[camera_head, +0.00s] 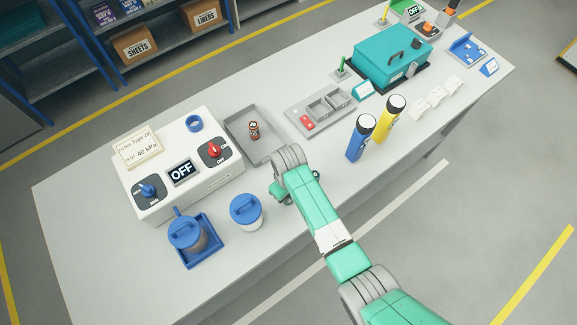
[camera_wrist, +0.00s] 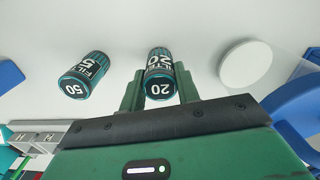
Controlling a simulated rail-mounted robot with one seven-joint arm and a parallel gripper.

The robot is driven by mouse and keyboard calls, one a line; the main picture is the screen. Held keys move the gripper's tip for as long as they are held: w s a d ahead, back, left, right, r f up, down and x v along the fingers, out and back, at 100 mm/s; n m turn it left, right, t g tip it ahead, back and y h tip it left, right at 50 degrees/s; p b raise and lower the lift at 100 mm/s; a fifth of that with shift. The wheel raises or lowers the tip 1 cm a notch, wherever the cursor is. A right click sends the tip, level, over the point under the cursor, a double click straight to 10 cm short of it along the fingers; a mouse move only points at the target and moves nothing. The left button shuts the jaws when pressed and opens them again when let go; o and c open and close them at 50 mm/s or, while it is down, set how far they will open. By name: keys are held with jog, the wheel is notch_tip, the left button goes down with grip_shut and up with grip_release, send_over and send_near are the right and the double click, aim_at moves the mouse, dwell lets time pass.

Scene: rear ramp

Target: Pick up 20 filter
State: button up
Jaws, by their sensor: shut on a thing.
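In the wrist view the filter marked 20 (camera_wrist: 159,72), a dark cylinder with teal bands and white lettering, is between the two green fingers of my gripper (camera_wrist: 160,84). The fingers are shut on its sides. Its capped end, also marked 20, faces the camera. A similar filter (camera_wrist: 84,75), with 50 on its end, lies to the left, apart from the gripper. In the head view my gripper (camera_head: 283,194) is low at the table's front side, mostly hidden by my arm. The held filter cannot be made out there.
A grey tray (camera_head: 238,122) with a small orange-brown can (camera_head: 253,130) is behind my gripper. The white control box (camera_head: 168,185) and blue-lidded jars (camera_head: 246,210) stand left. Blue (camera_head: 360,138) and yellow (camera_head: 388,119) flashlights stand right.

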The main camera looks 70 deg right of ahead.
jog(key=r, duration=0.2)
jog(key=s+a, duration=0.1)
jog(key=shift+r, duration=0.4)
jog(key=s+a+r, duration=0.1)
jog(key=s+a, duration=0.9)
jog(key=shift+s+a+r, duration=0.15)
jog(key=shift+a, duration=0.05)
